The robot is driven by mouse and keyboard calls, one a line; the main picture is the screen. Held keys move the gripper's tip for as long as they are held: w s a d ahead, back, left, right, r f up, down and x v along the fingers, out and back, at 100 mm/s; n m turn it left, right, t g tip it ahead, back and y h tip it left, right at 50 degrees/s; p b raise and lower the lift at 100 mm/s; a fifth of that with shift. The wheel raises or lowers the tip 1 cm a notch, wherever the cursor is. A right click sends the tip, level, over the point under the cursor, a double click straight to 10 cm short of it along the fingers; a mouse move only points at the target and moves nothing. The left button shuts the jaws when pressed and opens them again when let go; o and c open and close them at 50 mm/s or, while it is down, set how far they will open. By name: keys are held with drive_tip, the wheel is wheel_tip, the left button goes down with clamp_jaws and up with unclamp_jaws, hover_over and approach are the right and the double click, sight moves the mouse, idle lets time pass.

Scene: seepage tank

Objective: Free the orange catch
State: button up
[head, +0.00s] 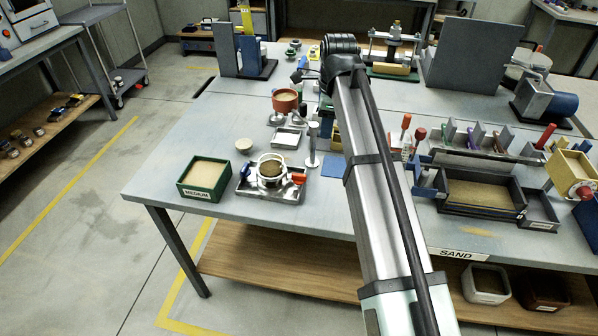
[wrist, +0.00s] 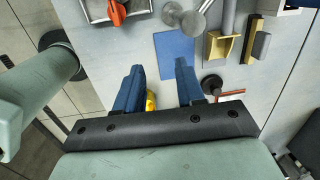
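A metal ring-shaped cell (head: 271,170) filled with brown material stands on a small metal tray (head: 283,194) on the bench. In the wrist view one orange part (wrist: 117,12) shows at the top left, cut by the frame edge. My gripper (wrist: 160,75) has its two blue fingers apart with a gap between them. It is well away from the orange part. A yellow thing (wrist: 150,101) shows partly behind the left finger.
A green box (head: 204,178) marked MEDIUM stands left of the tray. A metal post (head: 312,142) stands close on its right, by a blue mat (wrist: 174,54). A white dish (head: 286,138) and a red-brown pot (head: 285,101) stand behind.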

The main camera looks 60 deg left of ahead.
drive_tip(key=h, duration=0.1)
hover_over(299, 175)
drive_tip(key=w, duration=0.1)
drive_tip(key=s, duration=0.1)
wheel_tip(299, 175, down, 13)
drive_tip(key=shift+f, duration=0.1)
idle(0.3)
drive_tip(key=shift+c, duration=0.4)
clamp_jaws()
